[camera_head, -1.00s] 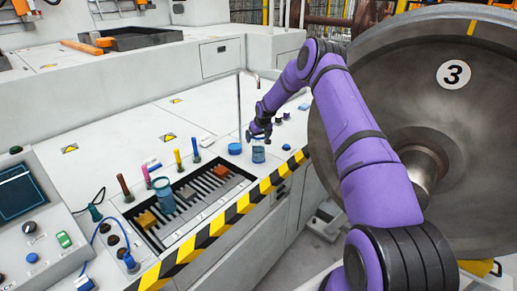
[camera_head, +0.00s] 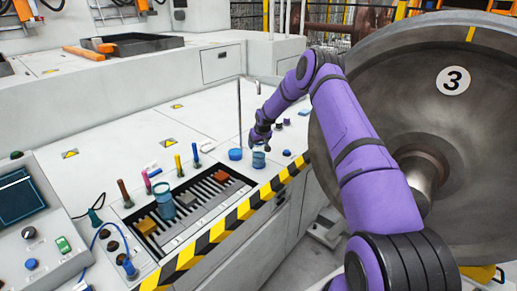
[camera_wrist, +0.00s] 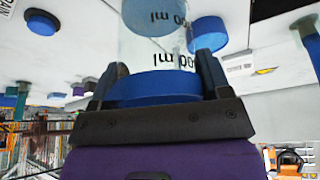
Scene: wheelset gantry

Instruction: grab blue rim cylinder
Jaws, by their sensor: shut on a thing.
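The blue rim cylinder (camera_head: 259,160) is a small clear vessel with a blue rim, near the striped front edge of the white bench in the head view. In the wrist view its blue rim (camera_wrist: 155,87) sits between the two dark fingers of my gripper (camera_wrist: 160,78), with the clear wall and upside-down black "100 ml" print beyond. My gripper (camera_head: 258,139) is shut on the cylinder near its rim. The head view is too small to tell whether its base touches the bench.
A blue round piece (camera_head: 236,154) stands just left of the cylinder, with a thin upright rod (camera_head: 239,112) behind it. A slotted rack (camera_head: 193,205) holding a teal cylinder (camera_head: 165,204) lies left. A large wheel (camera_head: 470,120) stands at right.

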